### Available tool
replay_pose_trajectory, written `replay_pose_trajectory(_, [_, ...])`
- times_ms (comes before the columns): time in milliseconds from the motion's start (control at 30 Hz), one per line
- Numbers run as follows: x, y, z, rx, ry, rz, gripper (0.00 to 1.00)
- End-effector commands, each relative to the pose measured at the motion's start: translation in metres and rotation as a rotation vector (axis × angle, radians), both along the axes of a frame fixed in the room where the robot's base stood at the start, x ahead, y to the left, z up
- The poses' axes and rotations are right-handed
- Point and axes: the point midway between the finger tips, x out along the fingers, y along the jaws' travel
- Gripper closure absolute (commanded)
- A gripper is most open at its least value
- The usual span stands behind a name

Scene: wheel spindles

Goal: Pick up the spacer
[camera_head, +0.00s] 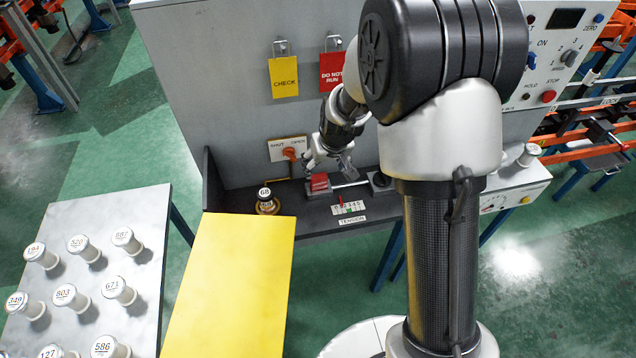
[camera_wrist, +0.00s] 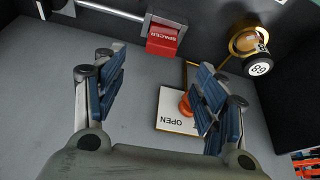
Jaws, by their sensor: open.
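The spacer (camera_wrist: 163,40) is a red block with its name in white letters. In the wrist view it lies at the top centre, beyond my fingertips and next to a metal rod. In the head view the spacer (camera_head: 319,183) rests on the dark shelf (camera_head: 312,222) at the left end of the rod. My gripper (camera_wrist: 160,78) is open and empty, its blue-padded fingers wide apart. In the head view my gripper (camera_head: 330,160) is just above the spacer, apart from it.
A shut/open plate with an orange knob (camera_head: 289,153) is on the grey panel behind. A brass spindle holder with a bobbin marked 68 (camera_head: 265,195) stands left of the spacer. A tension scale (camera_head: 349,208) lies in front. A yellow board (camera_head: 230,290) and several numbered bobbins are farther left.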

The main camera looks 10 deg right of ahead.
Motion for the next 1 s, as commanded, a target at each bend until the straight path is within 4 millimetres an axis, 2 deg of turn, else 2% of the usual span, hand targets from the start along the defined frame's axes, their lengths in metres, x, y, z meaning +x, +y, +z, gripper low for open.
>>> replay_pose_trajectory(33, [0.004, 0.001, -0.015, 0.001, 0.002, 0.000, 0.35])
replay_pose_trajectory(233, [0.019, 0.002, -0.049, 0.000, 0.001, 0.000, 0.35])
replay_pose_trajectory(567, [0.027, 0.003, -0.068, 0.000, 0.000, 0.000, 0.35])
replay_pose_trajectory(867, [0.042, 0.005, -0.108, 0.001, 0.001, 0.000, 0.35])
replay_pose_trajectory(1000, [0.045, 0.005, -0.109, 0.001, -0.002, 0.000, 0.35])
